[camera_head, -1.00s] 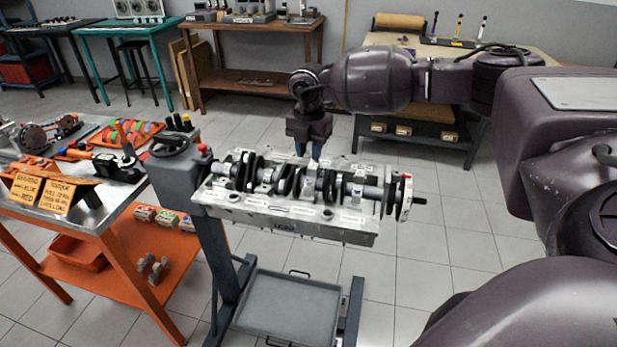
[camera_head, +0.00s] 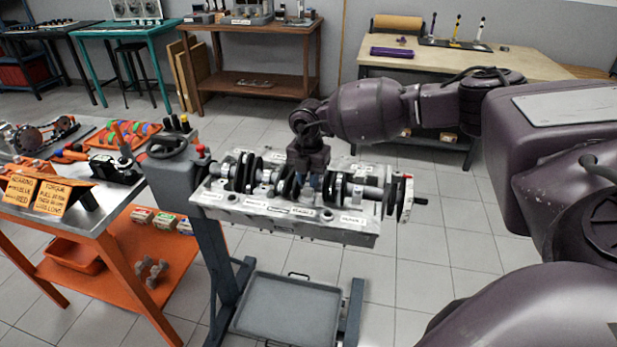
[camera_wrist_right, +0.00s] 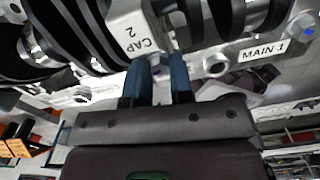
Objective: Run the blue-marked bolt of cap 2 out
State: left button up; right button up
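The engine block (camera_head: 285,213) sits on its stand with the crankshaft and bearing caps on top. In the right wrist view, cap 2 (camera_wrist_right: 138,38) shows its label upside down, just beyond my fingertips. My right gripper (camera_wrist_right: 162,66) has two blue fingers, parted with a narrow gap, pointing at the lower edge of cap 2. It also shows in the head view (camera_head: 309,178), low over the middle of the crankshaft. The blue-marked bolt of cap 2 cannot be made out; the fingers cover that spot. My left gripper is not in view.
A bolt head (camera_wrist_right: 215,63) lies right of the fingers, near the "MAIN 1" label (camera_wrist_right: 262,50). A blue-marked bolt (camera_wrist_right: 304,20) shows at the far right. The orange tool bench (camera_head: 95,215) stands left; a grey tray (camera_head: 290,308) lies below the block.

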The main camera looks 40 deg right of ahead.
grip_shut()
jog(key=shift+n+p, duration=0.35)
jog(key=shift+n, duration=0.55)
jog(key=n, duration=0.3)
jog(key=shift+p, duration=0.35)
jog(key=shift+n, duration=0.6)
jog(key=shift+f, duration=0.1)
